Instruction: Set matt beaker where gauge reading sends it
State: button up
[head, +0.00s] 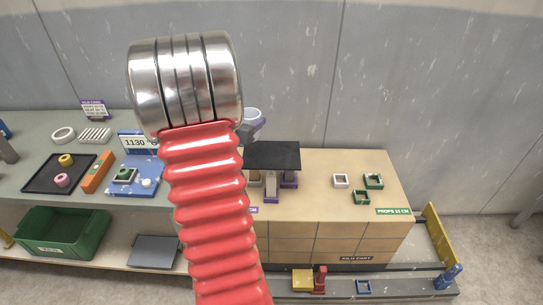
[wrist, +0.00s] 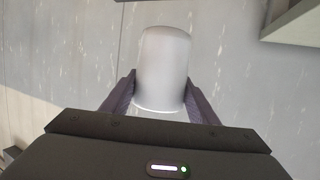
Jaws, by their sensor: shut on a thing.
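A pale matt beaker (wrist: 163,62) is held between the two dark fingers of my gripper (wrist: 160,92) in the wrist view. In the head view the pale beaker (head: 252,114) shows just right of my red arm, and my gripper (head: 255,127) is shut on it, high over the wooden top (head: 320,195). A blue gauge (head: 143,178) on the grey bench at left has a display (head: 135,143) reading 1130; anything right of these digits is cut off by my arm.
A dark raised shelf (head: 272,155) on purple-footed props stands on the wooden top. A green crate (head: 60,235) and black tray (head: 58,172) are at left. The front right of the wooden top is clear.

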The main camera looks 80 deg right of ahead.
jog(key=shift+s+d+g, duration=0.2)
jog(key=shift+s+g, duration=0.1)
jog(key=shift+s, duration=0.3)
send_over(255, 159)
jog(key=shift+s+f, duration=0.1)
jog(key=shift+f, duration=2.8)
jog(key=shift+f, duration=2.05)
jog(key=shift+f, duration=0.15)
jog(key=o, duration=1.3)
